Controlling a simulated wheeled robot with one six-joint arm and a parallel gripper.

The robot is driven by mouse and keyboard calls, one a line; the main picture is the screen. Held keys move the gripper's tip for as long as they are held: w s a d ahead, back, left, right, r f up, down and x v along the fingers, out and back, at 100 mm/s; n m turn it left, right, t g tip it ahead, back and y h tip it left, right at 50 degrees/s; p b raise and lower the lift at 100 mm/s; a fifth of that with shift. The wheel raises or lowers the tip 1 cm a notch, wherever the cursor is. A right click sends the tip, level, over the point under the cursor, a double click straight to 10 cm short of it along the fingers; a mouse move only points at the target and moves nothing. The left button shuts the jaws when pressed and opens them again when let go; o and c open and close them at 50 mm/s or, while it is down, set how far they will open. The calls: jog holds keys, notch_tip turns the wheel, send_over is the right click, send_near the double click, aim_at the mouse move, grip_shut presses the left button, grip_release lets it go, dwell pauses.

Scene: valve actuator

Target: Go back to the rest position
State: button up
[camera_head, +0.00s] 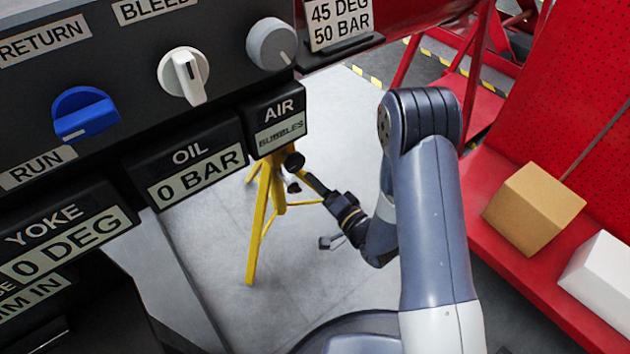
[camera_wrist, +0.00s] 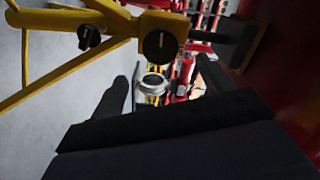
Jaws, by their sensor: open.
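My gripper (camera_head: 322,212) is at the end of my bent arm, in the middle of the camera_head view. It points left toward a yellow stand (camera_head: 262,215) with black knobs and appears small and partly blurred into the background. I see nothing held between its fingers. In the wrist view, dark parts of my gripper (camera_wrist: 165,88) fill the lower area, with the fingers apart. The yellow stand (camera_wrist: 75,55) shows there at upper left, turned on its side, with a round black knob (camera_wrist: 160,45). I cannot tell any contact with it.
A dark control panel at left carries a blue knob (camera_head: 85,115), a white knob (camera_head: 184,75), a grey knob (camera_head: 271,44) and displays reading OIL 0 BAR (camera_head: 195,160) and YOKE 0 DEG (camera_head: 70,235). A red bench (camera_head: 490,235) at right holds a tan box (camera_head: 533,208) and a white box (camera_head: 600,275). Grey floor lies between.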

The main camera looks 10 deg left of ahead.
aim_at(297, 165)
jog(key=b+x, duration=0.3)
jog(key=x, duration=0.8)
jog(key=shift+a, duration=0.1)
jog(key=shift+n, duration=0.3)
jog(key=shift+s, duration=0.1)
